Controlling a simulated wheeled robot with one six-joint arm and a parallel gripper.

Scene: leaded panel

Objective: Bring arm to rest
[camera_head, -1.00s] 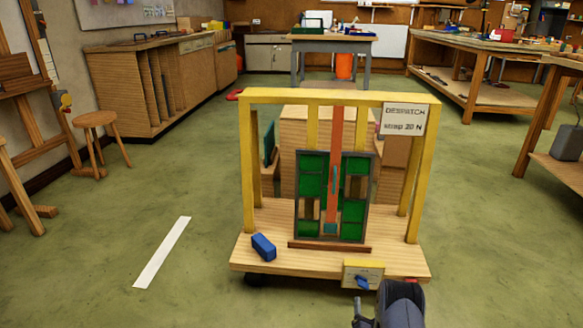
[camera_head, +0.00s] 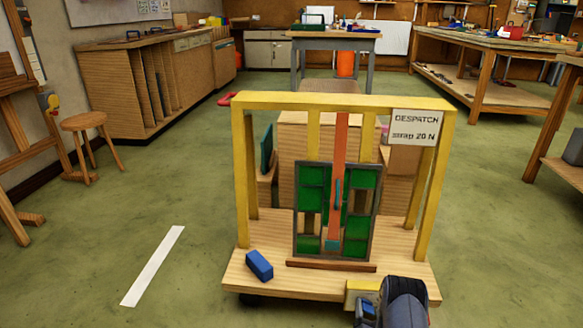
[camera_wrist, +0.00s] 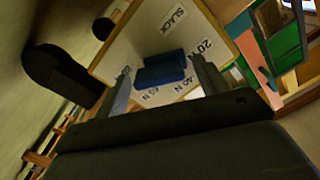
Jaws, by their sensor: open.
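A leaded panel (camera_head: 310,232) with green panes stands upright on a wooden trolley (camera_head: 235,272) under a yellow frame (camera_head: 243,170). An orange strap (camera_head: 340,150) runs down over its middle. A yellow box (camera_head: 355,287) sits at the trolley's front edge, partly hidden by my arm. The wrist view shows its face, marked "SLACK", "20 N" and "40 N", with a blue knob (camera_wrist: 166,76). My gripper (camera_wrist: 160,66) is open, its fingers apart on either side of the knob in that view. I cannot tell whether they touch it. Nothing is seen held.
A blue block (camera_head: 259,265) lies on the trolley's left front. A sign (camera_head: 415,127) reads "DESPATCH strap 20 N". A white strip (camera_head: 153,265) marks the floor at left. A stool (camera_head: 85,125) and benches (camera_head: 480,60) stand farther off. Floor left of the trolley is clear.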

